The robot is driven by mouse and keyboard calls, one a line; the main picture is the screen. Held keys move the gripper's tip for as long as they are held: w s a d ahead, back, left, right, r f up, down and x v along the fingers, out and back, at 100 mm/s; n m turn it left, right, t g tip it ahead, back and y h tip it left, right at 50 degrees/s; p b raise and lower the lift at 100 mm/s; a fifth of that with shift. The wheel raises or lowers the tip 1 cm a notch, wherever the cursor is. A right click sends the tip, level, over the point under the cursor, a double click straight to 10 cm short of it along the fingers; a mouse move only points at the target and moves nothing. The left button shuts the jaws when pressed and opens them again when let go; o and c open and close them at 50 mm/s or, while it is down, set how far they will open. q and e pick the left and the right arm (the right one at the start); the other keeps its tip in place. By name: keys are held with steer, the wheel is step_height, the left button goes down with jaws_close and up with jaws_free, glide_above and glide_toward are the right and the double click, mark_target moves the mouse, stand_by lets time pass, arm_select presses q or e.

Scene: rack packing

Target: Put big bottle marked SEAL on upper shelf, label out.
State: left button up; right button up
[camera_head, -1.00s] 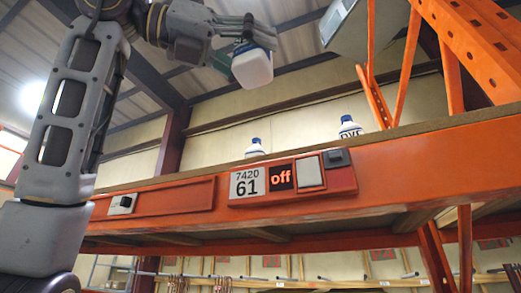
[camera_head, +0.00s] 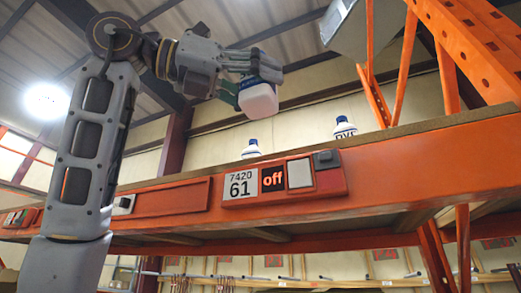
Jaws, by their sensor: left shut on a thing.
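My left gripper (camera_head: 246,78) is shut on a white bottle (camera_head: 259,101) with a blue cap, held tilted in the air above the upper shelf (camera_head: 402,132). The lettering on the held bottle cannot be read; the fingers cover its top. My right gripper is not in view.
An orange beam (camera_head: 420,172) runs along the shelf front, with a label plate "7420 61" (camera_head: 241,185) and an "off" sign (camera_head: 273,178). Orange rack posts (camera_head: 450,80) and a grey box-like thing (camera_head: 365,32) are at the right. Shelf room shows between the two standing bottles.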

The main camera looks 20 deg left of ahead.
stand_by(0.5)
arm_select(q)
steer(key=shift+w+d+f+p, duration=0.1)
steer(key=shift+w+f, duration=0.1)
steer(key=shift+w, duration=2.45)
steer(key=shift+w+d+f+p, duration=0.15)
steer(key=shift+w+f, duration=0.1)
steer(key=shift+w, duration=2.4)
steer(key=shift+w+f+p, duration=0.1)
steer(key=shift+w+f, duration=0.1)
steer(key=shift+w, duration=2.45)
steer(key=shift+f+b, duration=0.45)
steer(key=shift+f, duration=0.1)
steer(key=o, duration=1.3)
steer(key=shift+v, duration=6.05)
